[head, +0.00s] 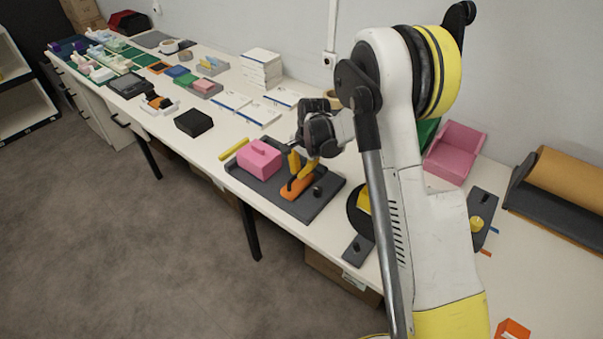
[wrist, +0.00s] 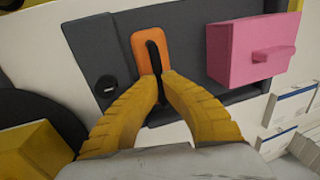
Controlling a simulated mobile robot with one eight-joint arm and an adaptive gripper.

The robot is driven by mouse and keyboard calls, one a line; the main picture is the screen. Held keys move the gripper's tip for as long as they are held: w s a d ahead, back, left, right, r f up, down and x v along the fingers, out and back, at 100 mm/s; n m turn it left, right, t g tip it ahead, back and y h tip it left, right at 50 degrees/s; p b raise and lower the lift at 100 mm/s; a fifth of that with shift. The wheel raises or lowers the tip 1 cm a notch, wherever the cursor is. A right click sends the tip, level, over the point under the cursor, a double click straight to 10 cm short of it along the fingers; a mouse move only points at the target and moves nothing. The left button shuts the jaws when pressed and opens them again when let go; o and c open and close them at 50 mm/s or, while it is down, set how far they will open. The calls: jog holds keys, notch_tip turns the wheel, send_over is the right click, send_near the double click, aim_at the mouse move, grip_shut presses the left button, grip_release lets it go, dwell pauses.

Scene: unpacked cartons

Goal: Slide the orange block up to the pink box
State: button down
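The orange block (head: 291,194) lies on a dark grey board (head: 265,189) on the table, with a black upright handle on its top. In the wrist view the orange block (wrist: 141,46) stands a short gap left of the pink box (wrist: 228,60), not touching it. The pink box (head: 258,160), with a pink bar handle, sits on the same board. My gripper (wrist: 159,84) has its yellow fingertips on both sides of the black handle, apparently closed on it. The fingers hide part of the block in the head view.
A black knob (head: 317,191) stands on the board beside the orange block. A yellow bar (head: 234,149) lies behind the pink box. White-and-blue booklets (head: 257,114) and a black box (head: 194,122) lie farther along the table. The board's front edge is near the table edge.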

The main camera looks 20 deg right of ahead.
jog(key=w+a, duration=0.1)
jog(key=w, duration=0.1)
jog(key=w+a, duration=0.3)
jog(key=w, duration=0.1)
jog(key=shift+w+a, duration=0.2)
jog(key=shift+a, duration=0.15)
jog(key=c, duration=1.5)
grip_release()
jog(key=shift+f, duration=0.1)
jog(key=shift+o, duration=0.2)
